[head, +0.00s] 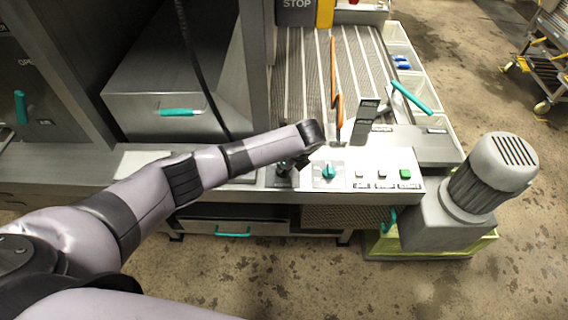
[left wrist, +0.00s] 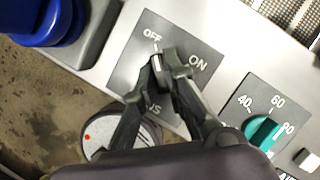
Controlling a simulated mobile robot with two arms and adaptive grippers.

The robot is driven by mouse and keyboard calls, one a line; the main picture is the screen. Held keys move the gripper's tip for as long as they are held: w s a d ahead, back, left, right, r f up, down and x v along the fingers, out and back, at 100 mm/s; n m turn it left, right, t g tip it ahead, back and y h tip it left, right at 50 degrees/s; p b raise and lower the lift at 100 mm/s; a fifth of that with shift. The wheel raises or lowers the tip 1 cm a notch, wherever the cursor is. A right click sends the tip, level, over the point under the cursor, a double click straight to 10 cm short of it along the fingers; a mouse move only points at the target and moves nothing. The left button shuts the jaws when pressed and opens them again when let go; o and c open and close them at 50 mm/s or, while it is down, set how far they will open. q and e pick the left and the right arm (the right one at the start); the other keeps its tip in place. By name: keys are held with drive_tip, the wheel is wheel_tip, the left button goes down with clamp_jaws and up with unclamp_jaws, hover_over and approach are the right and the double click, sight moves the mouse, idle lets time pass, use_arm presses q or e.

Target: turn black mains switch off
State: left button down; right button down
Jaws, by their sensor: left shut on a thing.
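The black mains switch (left wrist: 170,62) sits on a dark square plate (left wrist: 125,65) lettered OFF and ON, seen in the left wrist view. A pale mark on the switch points toward the OFF lettering. My left gripper (left wrist: 164,80) is shut on the switch, with its fingers on either side of it. In the head view my left gripper (head: 288,166) is at the left part of the front control panel (head: 350,187), and my arm hides most of the switch there. My right gripper is in neither view.
A teal dial (head: 328,171) is just right of the switch; it also shows in the left wrist view (left wrist: 262,131). Small buttons and a green button (head: 405,174) lie further right. A grey motor (head: 492,175) stands beyond the panel. A blue round part (left wrist: 45,22) is nearby.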

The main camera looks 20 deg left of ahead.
use_arm(q)
drive_tip(key=shift+s+f+n, duration=0.2)
drive_tip(key=shift+f+n, duration=0.1)
drive_tip(key=shift+n, duration=0.1)
drive_tip(key=c, duration=1.6)
unclamp_jaws()
drive_tip(key=shift+c, duration=0.2)
drive_tip(key=shift+w, duration=0.15)
drive_tip(key=shift+r, duration=0.1)
drive_tip(key=v, duration=1.2)
drive_tip(key=shift+w, duration=0.15)
